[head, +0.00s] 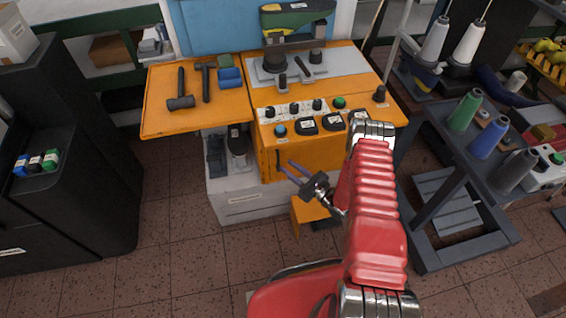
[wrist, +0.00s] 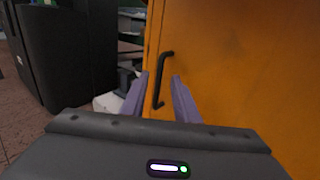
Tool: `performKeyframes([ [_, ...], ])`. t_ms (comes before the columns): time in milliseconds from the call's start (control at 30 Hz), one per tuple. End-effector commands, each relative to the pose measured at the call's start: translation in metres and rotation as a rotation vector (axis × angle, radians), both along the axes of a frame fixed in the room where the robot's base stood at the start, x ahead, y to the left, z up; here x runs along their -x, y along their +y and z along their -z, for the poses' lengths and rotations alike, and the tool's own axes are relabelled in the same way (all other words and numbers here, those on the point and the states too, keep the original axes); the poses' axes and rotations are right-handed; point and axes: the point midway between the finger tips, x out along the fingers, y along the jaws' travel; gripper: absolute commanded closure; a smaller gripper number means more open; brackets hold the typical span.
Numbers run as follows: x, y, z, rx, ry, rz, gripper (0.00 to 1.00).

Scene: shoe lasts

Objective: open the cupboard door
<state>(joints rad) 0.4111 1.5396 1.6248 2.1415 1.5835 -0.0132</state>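The orange cupboard door (head: 310,155) is on the front of the orange workbench, below its control panel, and looks shut. Its black upright bar handle (wrist: 163,80) is near the door's left edge; in the head view the handle (head: 278,160) is a thin dark line beside the fingertips. My gripper (head: 285,166) is open, with two purple fingers pointing at the door. In the wrist view the gripper (wrist: 160,76) has the handle showing in the gap between its fingers. I cannot tell whether the tips reach past the bar. Nothing is gripped.
Hammers (head: 181,95) lie on the bench's left wing. A pale base (head: 245,205) and a small orange box (head: 308,211) are below the bench front. A black cabinet (head: 75,170) stands left, a dark thread rack (head: 450,190) right. Tiled floor between is clear.

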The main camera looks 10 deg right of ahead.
Motion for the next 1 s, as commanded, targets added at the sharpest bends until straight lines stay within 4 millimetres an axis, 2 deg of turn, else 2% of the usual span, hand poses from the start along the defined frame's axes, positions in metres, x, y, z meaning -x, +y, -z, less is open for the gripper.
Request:
performKeyframes([
  [100, -0.015, 0.011, 0.0, 0.0, -0.001, -0.003, 0.72],
  [300, -0.034, 0.023, 0.0, 0.0, 0.0, -0.001, 0.72],
  [700, -0.039, 0.026, 0.0, -0.001, 0.001, 0.0, 0.73],
  [1000, -0.038, 0.026, 0.0, -0.001, 0.001, 0.0, 0.94],
])
